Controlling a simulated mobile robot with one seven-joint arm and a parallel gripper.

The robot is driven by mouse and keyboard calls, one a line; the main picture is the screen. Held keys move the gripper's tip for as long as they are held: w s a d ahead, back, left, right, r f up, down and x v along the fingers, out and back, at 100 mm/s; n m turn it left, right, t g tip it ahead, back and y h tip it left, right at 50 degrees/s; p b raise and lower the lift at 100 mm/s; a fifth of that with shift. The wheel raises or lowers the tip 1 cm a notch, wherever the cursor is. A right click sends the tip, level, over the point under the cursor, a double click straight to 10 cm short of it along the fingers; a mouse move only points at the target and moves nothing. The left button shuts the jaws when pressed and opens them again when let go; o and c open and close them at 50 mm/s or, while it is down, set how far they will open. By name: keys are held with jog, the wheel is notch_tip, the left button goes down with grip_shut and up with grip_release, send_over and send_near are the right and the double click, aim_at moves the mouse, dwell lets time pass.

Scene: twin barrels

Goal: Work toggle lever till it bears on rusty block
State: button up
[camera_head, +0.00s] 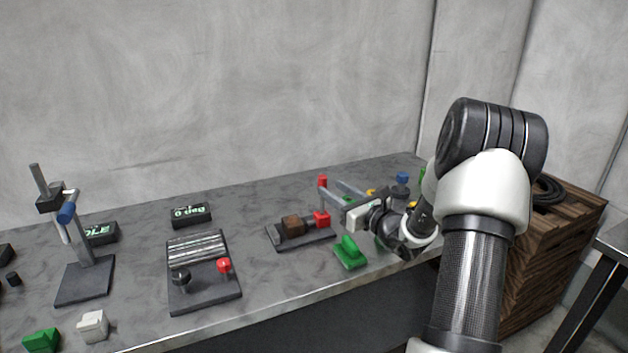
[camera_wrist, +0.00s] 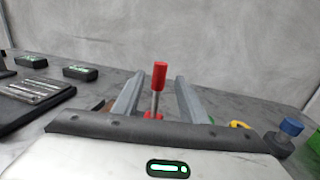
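The toggle clamp's red-tipped lever (camera_head: 322,183) stands upright above its red body (camera_head: 321,219) on a dark base (camera_head: 304,239). The rusty brown block (camera_head: 293,225) sits on that base, left of the red body. My gripper (camera_head: 340,192) is at the clamp from the right, fingers pointing left. In the wrist view the lever's red grip (camera_wrist: 160,75) and metal stem stand between my two open fingers (camera_wrist: 158,95), with visible gaps on both sides. The block is mostly hidden in the wrist view. I cannot tell whether the clamp touches the block.
A green block-shaped item (camera_head: 350,252) stands on the workbench in front of my gripper. A blue-topped item (camera_head: 402,179) is behind my wrist. A panel with black and red knobs (camera_head: 204,280) lies to the left, with a small display (camera_head: 191,214) behind it. A stand (camera_head: 84,279) is farther left.

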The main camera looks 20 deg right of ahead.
jog(key=x, duration=0.9)
jog(key=shift+w+a+b, duration=0.15)
jog(key=shift+w+b, duration=0.15)
jog(key=shift+c, duration=0.5)
grip_shut()
